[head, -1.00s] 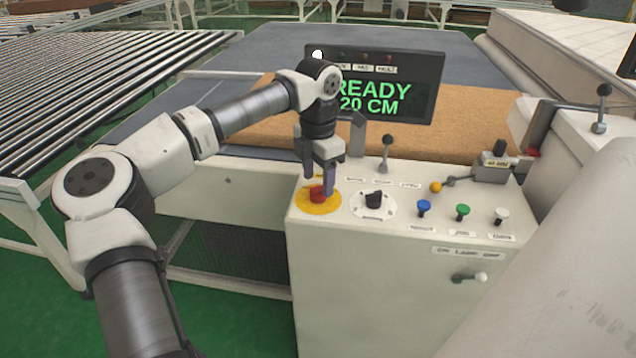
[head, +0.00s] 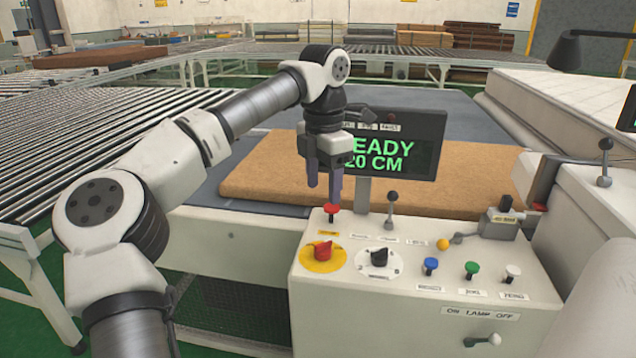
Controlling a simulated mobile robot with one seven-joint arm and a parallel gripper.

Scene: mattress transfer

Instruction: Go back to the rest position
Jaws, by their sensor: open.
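My gripper (head: 325,190) is open and empty, pointing down from the raised arm. It hangs above the back left part of the white control console (head: 410,320). A red knob on a yellow disc (head: 323,252) sits at the console's left, below my gripper. A small red-topped lever (head: 331,211) stands behind it, close under the fingertips in the picture; I cannot tell whether they touch. The display (head: 400,145) behind the gripper reads READY 20 CM, partly hidden by my arm.
A brown mattress slab (head: 270,170) lies behind the console. Roller conveyors (head: 90,140) fill the left. The console also carries a black selector (head: 379,257), blue, green and white buttons, and levers. A large pale roll (head: 600,290) stands at the right.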

